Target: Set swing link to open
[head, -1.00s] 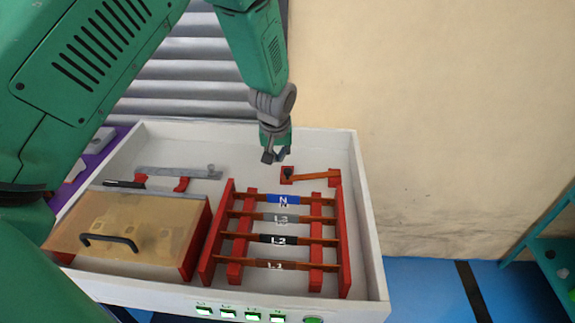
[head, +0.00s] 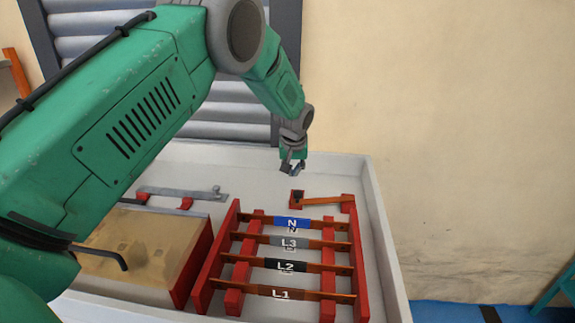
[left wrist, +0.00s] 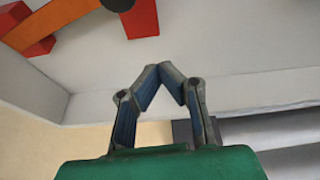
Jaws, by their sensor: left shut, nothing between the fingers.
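The swing link (head: 322,201) is a copper-coloured bar near the back right of the white box. It spans from a red post (head: 348,203) on the right to a small red block (head: 297,203) on the left, with a black knob (head: 298,193) at its left end. In the left wrist view, the orange bar (left wrist: 80,20), a red block (left wrist: 141,20) and the black knob (left wrist: 117,4) show at the top left. My left gripper (head: 291,170) is shut and empty, just behind the knob and apart from it. Its fingertips (left wrist: 165,70) meet in the left wrist view. My right gripper is not in view.
Labelled copper busbars (head: 290,266) on red supports stand in front of the link. A clear cover (head: 155,245) with a black handle is at the left, partly behind my arm. A grey metal bar (head: 180,196) lies behind it. The box's right wall (head: 380,235) is close to the link.

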